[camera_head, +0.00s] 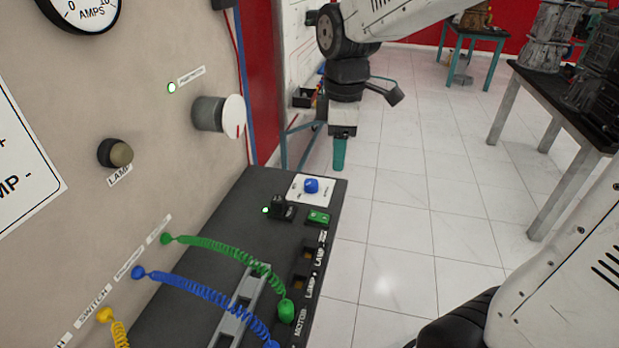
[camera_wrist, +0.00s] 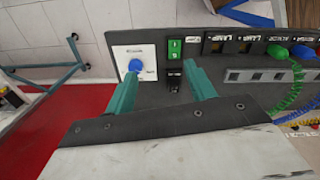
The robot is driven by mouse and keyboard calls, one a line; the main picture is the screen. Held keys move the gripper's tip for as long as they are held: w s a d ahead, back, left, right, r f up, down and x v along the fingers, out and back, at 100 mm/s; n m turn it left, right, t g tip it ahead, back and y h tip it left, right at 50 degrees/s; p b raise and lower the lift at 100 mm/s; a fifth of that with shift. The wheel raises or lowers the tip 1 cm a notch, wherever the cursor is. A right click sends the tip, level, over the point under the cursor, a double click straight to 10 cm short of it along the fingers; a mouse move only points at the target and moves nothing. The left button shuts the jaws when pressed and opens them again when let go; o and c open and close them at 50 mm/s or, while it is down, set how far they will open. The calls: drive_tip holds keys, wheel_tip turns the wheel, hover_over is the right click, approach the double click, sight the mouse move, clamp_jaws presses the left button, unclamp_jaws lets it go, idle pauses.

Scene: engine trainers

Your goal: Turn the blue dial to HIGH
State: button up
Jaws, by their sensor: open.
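The blue dial (camera_head: 311,185) sits on a white plate (camera_head: 298,194) at the far end of the dark bench panel. It also shows in the wrist view (camera_wrist: 135,65), on its white plate (camera_wrist: 120,52) with small lettering too blurred to read. My gripper (camera_head: 339,165) hangs beyond and to the right of the dial in the head view, apart from it. In the wrist view my gripper (camera_wrist: 135,78) is open, with two teal fingers.
A green switch (camera_head: 318,217) and a black switch (camera_head: 281,208) stand near the dial. Coiled green (camera_head: 230,252) and blue (camera_head: 210,300) leads cross the panel. Tiled floor is clear to the right, before a table (camera_head: 560,105).

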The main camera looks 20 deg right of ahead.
sight(311, 182)
drive_tip(key=w+f+n, duration=0.2)
drive_tip(key=w, duration=0.1)
drive_tip(key=w+a+f+n, duration=0.1)
drive_tip(key=w+f+n, duration=0.1)
drive_tip(key=w, duration=0.1)
drive_tip(key=w+f+n, duration=0.2)
drive_tip(key=w, duration=0.2)
drive_tip(key=shift+a+f+n, duration=0.25)
drive_tip(key=shift+f+n, duration=0.05)
wheel_tip(311, 182, down, 8)
drive_tip(key=shift+r, duration=0.1)
drive_tip(key=shift+c, duration=0.3)
drive_tip(key=c, duration=0.9)
